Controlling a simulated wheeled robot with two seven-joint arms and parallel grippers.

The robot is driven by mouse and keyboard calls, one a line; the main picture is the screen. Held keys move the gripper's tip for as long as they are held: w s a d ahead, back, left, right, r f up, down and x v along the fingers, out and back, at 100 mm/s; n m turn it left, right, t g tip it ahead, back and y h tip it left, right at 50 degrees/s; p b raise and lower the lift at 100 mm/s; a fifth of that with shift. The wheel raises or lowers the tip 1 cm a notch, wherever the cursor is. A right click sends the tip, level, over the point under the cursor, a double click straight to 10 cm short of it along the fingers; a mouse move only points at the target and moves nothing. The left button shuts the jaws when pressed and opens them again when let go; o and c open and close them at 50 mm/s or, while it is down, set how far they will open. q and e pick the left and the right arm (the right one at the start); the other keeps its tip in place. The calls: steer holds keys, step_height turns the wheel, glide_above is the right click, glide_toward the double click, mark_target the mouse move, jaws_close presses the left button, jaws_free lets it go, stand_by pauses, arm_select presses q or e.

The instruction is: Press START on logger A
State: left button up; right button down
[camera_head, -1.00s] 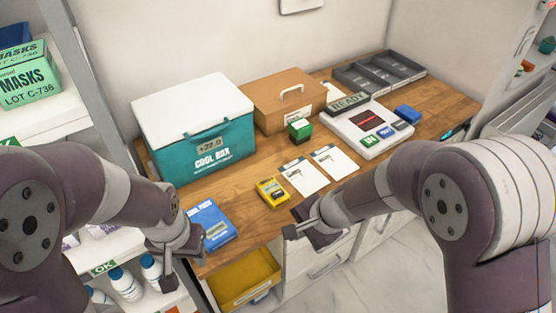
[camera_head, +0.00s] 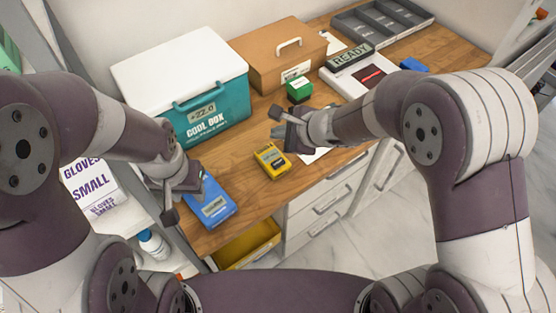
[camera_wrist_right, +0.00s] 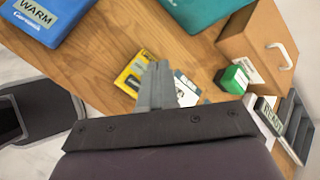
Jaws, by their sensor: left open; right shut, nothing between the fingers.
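A small yellow device (camera_head: 272,160) with a dark face lies on the wooden desk near its front edge. It looks like a logger, but I cannot read a letter or a START label on it. My right gripper (camera_head: 277,123) is shut and empty, just behind and slightly right of the yellow device, apart from it in the head view. In the right wrist view the shut fingers (camera_wrist_right: 156,85) partly cover the yellow device (camera_wrist_right: 129,72). My left gripper (camera_head: 180,203) is open and empty, by the left side of the blue cool pack (camera_head: 211,204).
A teal cool box (camera_head: 219,115) and a brown case (camera_head: 288,65) stand behind. A green-and-black box (camera_head: 298,90) and a white unit with a READY sign (camera_head: 352,60) are to the right. Papers lie under my right arm. A yellow drawer bin (camera_head: 245,248) is below the desk edge.

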arm_select(q)
steer(key=b, duration=0.6)
glide_above(201, 217)
steer(key=f, duration=0.6)
steer(key=shift+s+f, duration=0.2)
steer(key=shift+f, duration=0.05)
arm_select(e)
step_height(201, 217, down, 8)
arm_select(q)
steer(key=shift+f+b, duration=0.25)
steer(key=shift+b, duration=0.1)
arm_select(e)
steer(key=shift+s+f, duration=0.1)
steer(key=shift+f, duration=0.05)
arm_select(q)
steer(key=shift+f, duration=0.1)
arm_select(e)
steer(key=shift+f, duration=0.1)
arm_select(q)
steer(key=shift+f+b, duration=0.5)
steer(key=shift+b, duration=0.15)
arm_select(e)
steer(key=shift+f, duration=0.3)
